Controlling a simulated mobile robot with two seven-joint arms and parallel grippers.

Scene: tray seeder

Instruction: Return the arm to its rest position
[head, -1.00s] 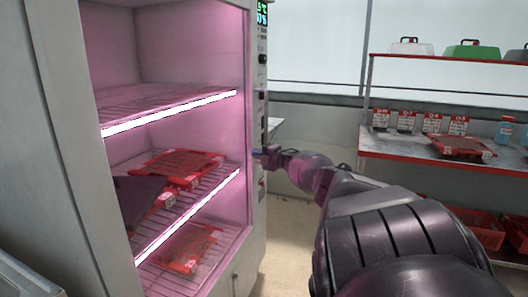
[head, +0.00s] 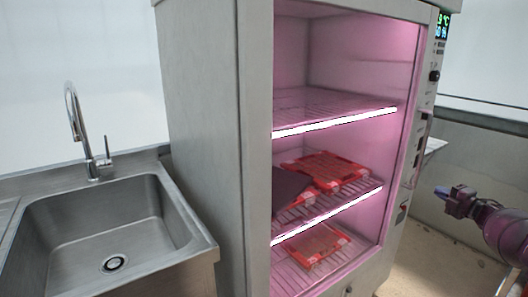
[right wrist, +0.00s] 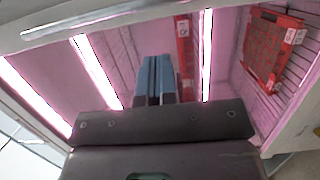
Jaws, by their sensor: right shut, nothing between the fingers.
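My right gripper (head: 441,190) is at the right of the head view, beside the control-panel edge of the lit cabinet (head: 205,120), with a visible gap between them. Its blue fingers (right wrist: 156,75) are together and empty in the right wrist view, which looks into the pink-lit cabinet. Part of my right arm shows at the right edge of the head view. My left gripper is not in view.
The cabinet stands open, with red trays (head: 328,170) on its middle shelf and a red tray (head: 318,244) lower down. A dark flat piece (head: 288,190) overlaps the middle trays. A steel sink (head: 105,235) with a tap (head: 74,120) is left. Floor shows at lower right.

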